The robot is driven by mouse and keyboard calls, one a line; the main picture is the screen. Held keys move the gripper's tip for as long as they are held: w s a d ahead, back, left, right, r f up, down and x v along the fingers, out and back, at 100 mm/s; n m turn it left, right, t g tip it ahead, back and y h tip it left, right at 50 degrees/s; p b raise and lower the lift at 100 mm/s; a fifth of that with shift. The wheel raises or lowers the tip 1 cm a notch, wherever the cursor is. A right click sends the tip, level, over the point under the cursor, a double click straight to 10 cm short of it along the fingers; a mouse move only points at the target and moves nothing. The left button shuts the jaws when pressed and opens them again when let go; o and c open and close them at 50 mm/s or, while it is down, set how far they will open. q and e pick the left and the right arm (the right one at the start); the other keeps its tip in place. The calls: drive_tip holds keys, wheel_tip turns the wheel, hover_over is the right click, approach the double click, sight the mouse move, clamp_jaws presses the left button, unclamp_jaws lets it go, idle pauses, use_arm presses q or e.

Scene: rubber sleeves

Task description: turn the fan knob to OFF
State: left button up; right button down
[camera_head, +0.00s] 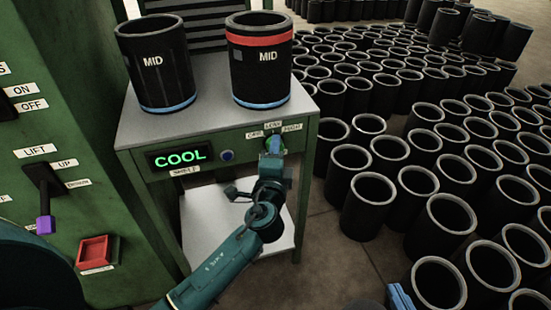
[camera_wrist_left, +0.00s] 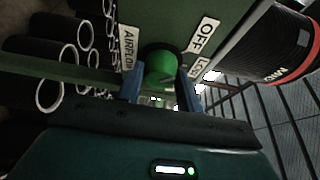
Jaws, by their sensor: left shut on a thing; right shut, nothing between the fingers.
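The green fan knob (camera_wrist_left: 160,68) sits on the front panel of the metal stand, between labels reading AIRFLOW, OFF and LOW in the left wrist view. In the head view the labels OFF, LOW and HIGH (camera_head: 291,127) arch over it, and my left gripper (camera_head: 272,145) mostly covers it. My left gripper's blue fingers stand on both sides of the knob and are shut on it. I cannot tell which label the knob points to. My right gripper (camera_head: 400,297) shows only in part at the bottom edge of the head view, away from the stand, shut and empty.
Two black MID sleeves (camera_head: 154,80) (camera_head: 261,75) stand on the stand's top (camera_head: 205,95). A display (camera_head: 180,158) reads COOL, beside a blue button (camera_head: 227,155). A green machine with a purple-tipped lever (camera_head: 45,200) is at left. Many black sleeves crowd the floor at right.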

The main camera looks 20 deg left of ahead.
use_arm(q)
drive_tip(key=shift+a+r, duration=0.1)
idle(0.3)
drive_tip(key=o, duration=1)
